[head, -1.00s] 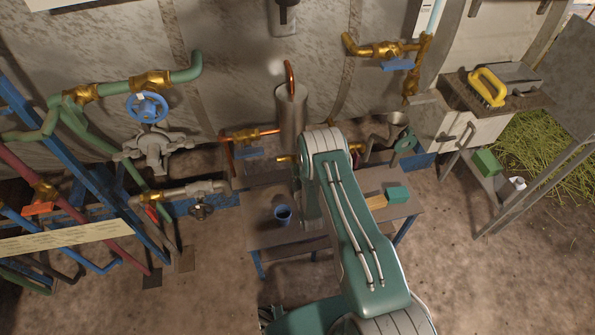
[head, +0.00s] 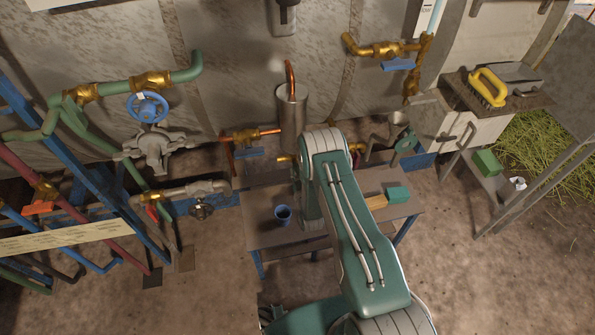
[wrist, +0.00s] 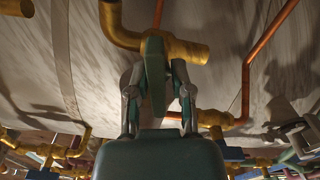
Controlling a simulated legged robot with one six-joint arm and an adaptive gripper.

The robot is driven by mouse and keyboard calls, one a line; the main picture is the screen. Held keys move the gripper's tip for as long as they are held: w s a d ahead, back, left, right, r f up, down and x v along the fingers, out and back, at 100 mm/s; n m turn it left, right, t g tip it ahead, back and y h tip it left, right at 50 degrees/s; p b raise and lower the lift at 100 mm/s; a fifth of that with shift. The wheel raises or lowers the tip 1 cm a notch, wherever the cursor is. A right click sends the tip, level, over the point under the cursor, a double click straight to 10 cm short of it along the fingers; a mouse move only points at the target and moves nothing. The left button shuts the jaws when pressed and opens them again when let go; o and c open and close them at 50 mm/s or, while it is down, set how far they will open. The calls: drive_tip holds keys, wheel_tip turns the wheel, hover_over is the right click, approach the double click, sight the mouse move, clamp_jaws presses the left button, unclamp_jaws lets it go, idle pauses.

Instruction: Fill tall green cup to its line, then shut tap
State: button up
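In the wrist view, my gripper (wrist: 158,95) has its two grey fingers close in on both sides of a narrow green piece (wrist: 154,65) that looks like a lever handle. The fingers appear shut on it. Right behind it a thick brass pipe (wrist: 185,48) bends and ends to the right; I take this to be the tap. In the head view, my arm hides my gripper and the table behind it. I cannot make out a tall green cup in either view. A small blue cup (head: 283,215) stands upright on the low table (head: 262,237).
A metal still vessel (head: 291,108) with a copper pipe stands behind the table. A blue-handled brass valve (head: 248,150) is left of it. A green block (head: 397,194) lies on the table's right. A pipe rack (head: 70,170) stands left. Bare floor lies in front.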

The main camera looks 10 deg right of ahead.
drive_tip(key=shift+o, duration=0.3)
drive_tip(key=shift+r, duration=0.1)
drive_tip(key=s, duration=1.2)
drive_tip(key=shift+w, duration=0.1)
idle(6.3)
